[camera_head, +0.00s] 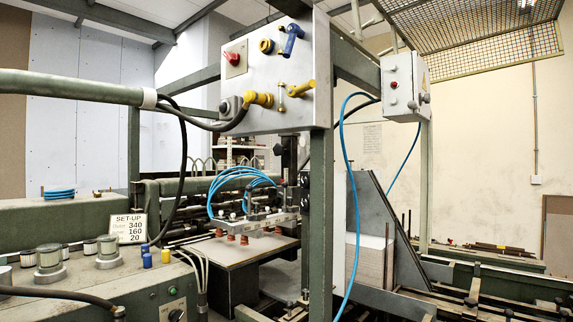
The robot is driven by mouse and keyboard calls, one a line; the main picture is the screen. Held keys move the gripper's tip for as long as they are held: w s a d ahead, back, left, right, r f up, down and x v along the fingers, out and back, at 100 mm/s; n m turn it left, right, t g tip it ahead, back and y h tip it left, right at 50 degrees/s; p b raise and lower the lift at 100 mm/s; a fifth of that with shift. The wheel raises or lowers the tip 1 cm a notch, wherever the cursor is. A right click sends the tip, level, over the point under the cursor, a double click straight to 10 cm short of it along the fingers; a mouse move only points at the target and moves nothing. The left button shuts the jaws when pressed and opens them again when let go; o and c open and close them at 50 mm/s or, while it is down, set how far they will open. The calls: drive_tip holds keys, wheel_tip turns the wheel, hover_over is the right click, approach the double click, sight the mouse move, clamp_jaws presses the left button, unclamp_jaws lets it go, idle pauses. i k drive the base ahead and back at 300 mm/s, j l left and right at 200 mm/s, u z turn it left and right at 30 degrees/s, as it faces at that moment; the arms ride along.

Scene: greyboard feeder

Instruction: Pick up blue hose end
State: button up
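A long blue hose (357,200) hangs from near the upper frame beside the control box. It runs down along the green post to the bottom edge of the picture, and I see no free end on it. Several blue hoses (238,172) loop above a suction bar (262,221) with reddish cups. A thinner blue hose (405,157) drops from the small box at the right and goes behind a grey plate. A small blue coil (59,193) lies at the left. I cannot tell which of these has the loose end. My gripper is not in view.
A grey panel (290,103) with yellow and blue valves hangs from the green frame (321,220). A control box (405,86) is at the right. A machine top with knobs and a set-up card (129,228) fills the left front. A board (215,251) lies below the cups.

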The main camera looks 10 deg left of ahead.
sight(145, 248)
drive_tip(key=u, duration=1.3)
